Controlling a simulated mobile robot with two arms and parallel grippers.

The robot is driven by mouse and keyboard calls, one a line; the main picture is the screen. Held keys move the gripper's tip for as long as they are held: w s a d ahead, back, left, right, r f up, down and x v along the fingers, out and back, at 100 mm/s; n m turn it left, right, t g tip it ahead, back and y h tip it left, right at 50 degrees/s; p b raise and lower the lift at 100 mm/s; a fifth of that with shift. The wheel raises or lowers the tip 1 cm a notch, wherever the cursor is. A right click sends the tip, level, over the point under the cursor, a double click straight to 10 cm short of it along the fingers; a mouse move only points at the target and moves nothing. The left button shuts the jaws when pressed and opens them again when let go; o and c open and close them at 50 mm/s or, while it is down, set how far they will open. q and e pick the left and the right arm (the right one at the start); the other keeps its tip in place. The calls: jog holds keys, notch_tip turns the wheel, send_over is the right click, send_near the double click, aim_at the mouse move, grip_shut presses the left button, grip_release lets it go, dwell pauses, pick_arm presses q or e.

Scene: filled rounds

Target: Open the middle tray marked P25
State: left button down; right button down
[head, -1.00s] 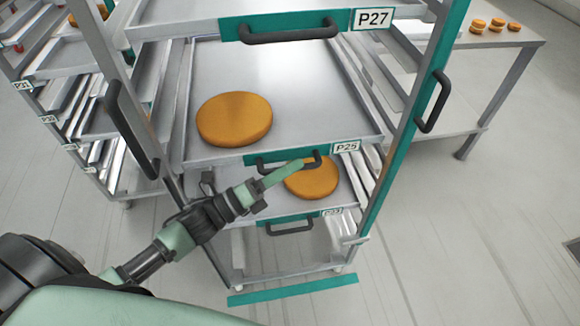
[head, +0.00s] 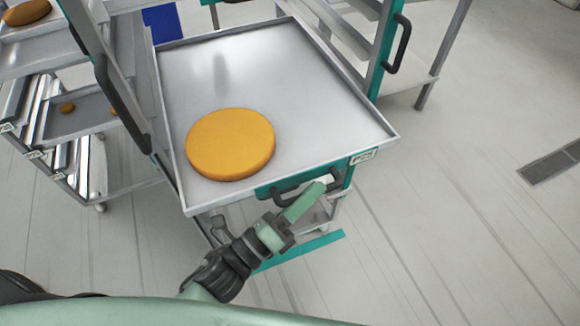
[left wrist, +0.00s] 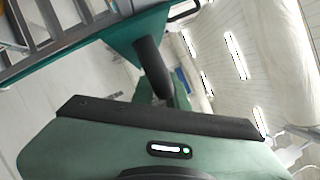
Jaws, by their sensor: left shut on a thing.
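The middle tray (head: 300,90) is a grey metal tray with a raised rim, slid far out of the rack towards me. Its white label (head: 362,156) sits at the right end of the teal front, too blurred to read surely now. A round orange-brown disc (head: 231,143) lies flat on the tray, near its front left. My left gripper (head: 322,185) is shut on the dark tray handle (head: 338,180) below the front rim. The left wrist view shows the dark handle bar (left wrist: 152,68) close up. My right gripper is not in view.
A dark upright handle (head: 398,45) is on the rack's right teal post. Another rack (head: 55,130) with trays and discs stands at the left. The floor (head: 460,210) to the right is clear, apart from a grate (head: 552,165).

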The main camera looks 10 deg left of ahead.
pick_arm(q)
jog(key=s+d+b, duration=0.2)
jog(key=s+d, duration=0.5)
jog(key=s, duration=0.5)
jog(key=shift+d, duration=0.25)
jog(key=c, duration=1.4)
grip_release()
jog(key=b+v, duration=0.2)
jog(key=v, duration=0.5)
jog(key=shift+s+a, duration=0.25)
jog(key=shift+s, duration=0.05)
jog(key=shift+f, duration=0.1)
